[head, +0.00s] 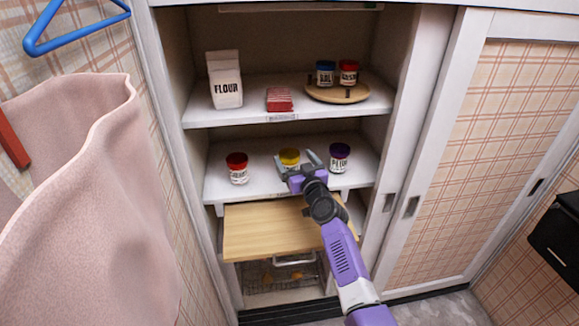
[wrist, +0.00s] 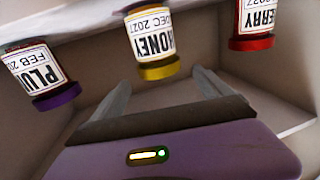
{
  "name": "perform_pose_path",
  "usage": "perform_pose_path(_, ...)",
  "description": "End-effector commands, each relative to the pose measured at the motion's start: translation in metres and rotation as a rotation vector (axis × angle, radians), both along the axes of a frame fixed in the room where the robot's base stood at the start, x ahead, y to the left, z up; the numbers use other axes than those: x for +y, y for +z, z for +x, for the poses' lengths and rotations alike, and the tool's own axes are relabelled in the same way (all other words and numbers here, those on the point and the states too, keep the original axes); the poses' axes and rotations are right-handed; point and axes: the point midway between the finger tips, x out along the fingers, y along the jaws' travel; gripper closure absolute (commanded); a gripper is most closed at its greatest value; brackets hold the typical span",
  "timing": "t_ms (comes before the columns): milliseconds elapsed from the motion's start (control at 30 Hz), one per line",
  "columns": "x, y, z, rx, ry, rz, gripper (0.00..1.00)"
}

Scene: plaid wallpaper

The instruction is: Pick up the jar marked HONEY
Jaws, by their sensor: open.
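The HONEY jar (head: 289,156) has a yellow lid and stands on the middle shelf, between two other jars. In the wrist view, which is upside down, its label reads HONEY, DEC 2027 (wrist: 152,34). My gripper (head: 298,161) is open and empty in front of the jar; it hides the jar's lower part in the head view. In the wrist view the two fingers of my gripper (wrist: 160,85) point towards the jar, one to each side of it in the picture. I cannot tell whether the tips reach past its front.
A red-lidded jar (head: 237,168) stands left and a purple-lidded PLUM jar (head: 340,158) close on the right. The shelf above holds a FLOUR bag (head: 226,88), red packets (head: 279,99) and a round wooden tray (head: 337,93) with two jars. A wooden board (head: 265,232) juts out below.

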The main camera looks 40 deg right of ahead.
Motion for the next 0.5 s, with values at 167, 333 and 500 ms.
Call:
perform_pose_path(167, -0.009, -0.008, 0.022, -0.002, -0.002, 0.001, 0.11)
perform_pose_path(333, -0.016, -0.008, 0.039, -0.001, -0.001, 0.001, 0.11)
perform_pose_path(500, -0.018, -0.008, 0.044, 0.001, 0.0, 0.0, 0.11)
